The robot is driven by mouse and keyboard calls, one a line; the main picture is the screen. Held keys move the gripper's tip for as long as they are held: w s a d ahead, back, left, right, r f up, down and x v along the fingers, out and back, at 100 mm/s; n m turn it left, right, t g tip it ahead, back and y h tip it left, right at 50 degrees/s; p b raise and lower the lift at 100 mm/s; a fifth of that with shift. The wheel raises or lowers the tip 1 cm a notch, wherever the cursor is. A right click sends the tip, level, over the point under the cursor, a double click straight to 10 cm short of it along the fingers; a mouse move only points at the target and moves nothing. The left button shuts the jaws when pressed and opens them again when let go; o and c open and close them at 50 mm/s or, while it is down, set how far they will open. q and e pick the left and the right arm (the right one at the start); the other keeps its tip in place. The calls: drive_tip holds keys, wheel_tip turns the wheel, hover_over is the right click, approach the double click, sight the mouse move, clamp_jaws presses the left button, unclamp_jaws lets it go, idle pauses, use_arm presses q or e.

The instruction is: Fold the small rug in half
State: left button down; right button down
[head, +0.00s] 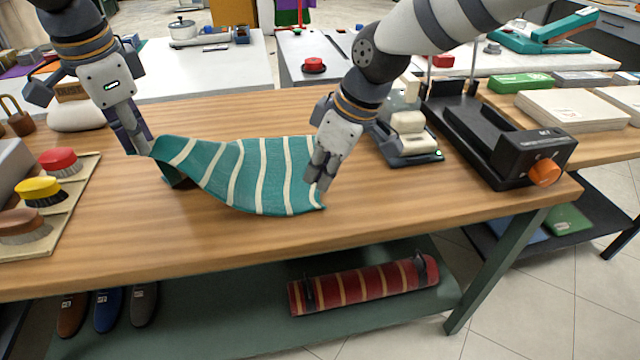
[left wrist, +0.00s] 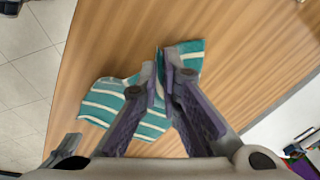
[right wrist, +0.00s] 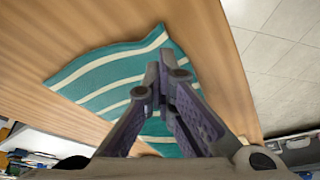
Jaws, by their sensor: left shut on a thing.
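The small rug (head: 262,175) is teal with cream stripes and lies on the wooden table. Its left end is raised and bent, with a dark underside showing below. My left gripper (head: 140,150) is shut on the rug's left end; the left wrist view shows rug (left wrist: 110,100) on both sides of the fingers (left wrist: 162,68). My right gripper (head: 318,190) is at the rug's right edge, near its front right corner. In the right wrist view its fingertips (right wrist: 163,75) are close together over the rug (right wrist: 105,80); whether they hold cloth is unclear.
Brushes on a board (head: 60,190) stand at the table's left. A black device with an orange knob (head: 500,130) and a smaller grey and cream device (head: 408,140) stand at the right. The table in front of the rug is clear. A rolled red striped rug (head: 365,285) lies on the lower shelf.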

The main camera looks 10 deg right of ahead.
drive_tip(key=c, duration=1.2)
unclamp_jaws()
use_arm(q)
wheel_tip(320, 180, up, 33)
drive_tip(key=s+n+t, duration=0.2)
drive_tip(key=n+t, duration=0.3)
drive_tip(key=t, duration=0.6)
drive_tip(key=w+d+r, duration=0.2)
drive_tip(key=w+d, duration=0.2)
drive_tip(key=w, duration=0.2)
drive_tip(key=shift+r+m+p, duration=0.25)
drive_tip(key=shift+m+p, duration=0.05)
drive_tip(key=shift+p, duration=0.05)
use_arm(e)
wheel_tip(320, 180, up, 2)
drive_tip(key=shift+r, duration=0.1)
use_arm(q)
drive_tip(key=n+y, duration=0.2)
drive_tip(key=d+n+g+y, duration=0.1)
drive_tip(key=n+y, duration=0.1)
drive_tip(key=n+g+y, duration=0.1)
drive_tip(key=n+y, duration=0.1)
drive_tip(key=shift+w+d, duration=0.15)
drive_tip(key=shift+w, duration=0.15)
